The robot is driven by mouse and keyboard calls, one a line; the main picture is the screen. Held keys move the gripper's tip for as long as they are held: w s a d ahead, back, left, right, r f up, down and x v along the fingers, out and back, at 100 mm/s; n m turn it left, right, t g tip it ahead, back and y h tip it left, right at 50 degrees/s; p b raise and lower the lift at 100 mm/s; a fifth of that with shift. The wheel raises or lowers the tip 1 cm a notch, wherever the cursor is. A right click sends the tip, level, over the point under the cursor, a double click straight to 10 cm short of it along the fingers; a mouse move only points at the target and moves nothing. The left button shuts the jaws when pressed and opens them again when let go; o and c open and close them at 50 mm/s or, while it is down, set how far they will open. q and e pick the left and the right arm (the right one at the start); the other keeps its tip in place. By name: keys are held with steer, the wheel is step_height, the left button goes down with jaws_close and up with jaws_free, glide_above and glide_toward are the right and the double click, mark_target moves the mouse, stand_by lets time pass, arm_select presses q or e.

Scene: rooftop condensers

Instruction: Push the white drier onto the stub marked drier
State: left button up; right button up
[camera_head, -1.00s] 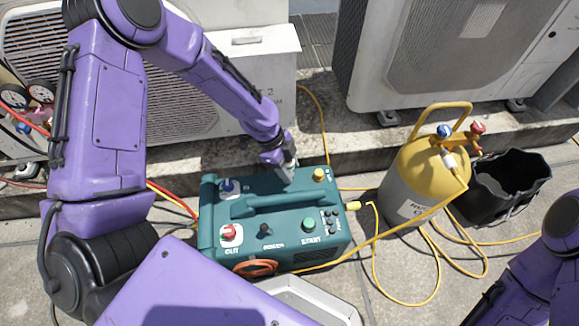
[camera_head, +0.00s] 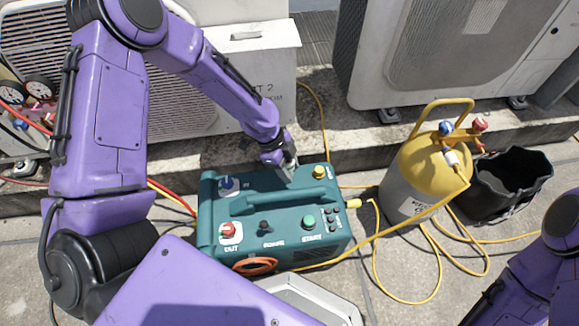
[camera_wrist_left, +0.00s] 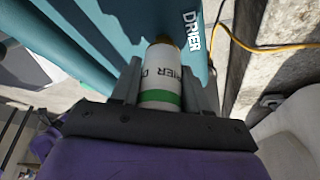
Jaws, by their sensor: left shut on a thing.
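The white drier (camera_wrist_left: 161,72), a small cylinder with a green band and dark lettering, is between the two fingers of my left gripper (camera_wrist_left: 162,92) in the left wrist view. The gripper is shut on it. The drier's far end meets a brass-coloured stub (camera_wrist_left: 164,40) on the teal machine, beside the white word DRIER; how far it sits on the stub cannot be told. In the head view my left gripper (camera_head: 288,172) is at the back edge of the teal machine (camera_head: 275,225), and the drier is hidden there. My right gripper is out of view.
A yellow-topped cylinder (camera_head: 425,175) and a black bucket (camera_head: 508,185) stand right of the machine. Yellow hoses (camera_head: 440,270) loop over the floor. White condensers (camera_head: 460,50) stand behind on a concrete ledge (camera_head: 350,145). A pale tray (camera_head: 310,300) is in front.

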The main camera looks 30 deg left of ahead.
mark_target(292, 162)
arm_select(q)
steer(key=shift+f, duration=0.45)
stand_by(0.8)
steer(key=o, duration=1.2)
steer(key=shift+o, duration=0.2)
step_height(292, 162, up, 8)
steer(key=p, duration=0.7)
steer(key=shift+s+f, duration=0.1)
steer(key=shift+f, duration=0.15)
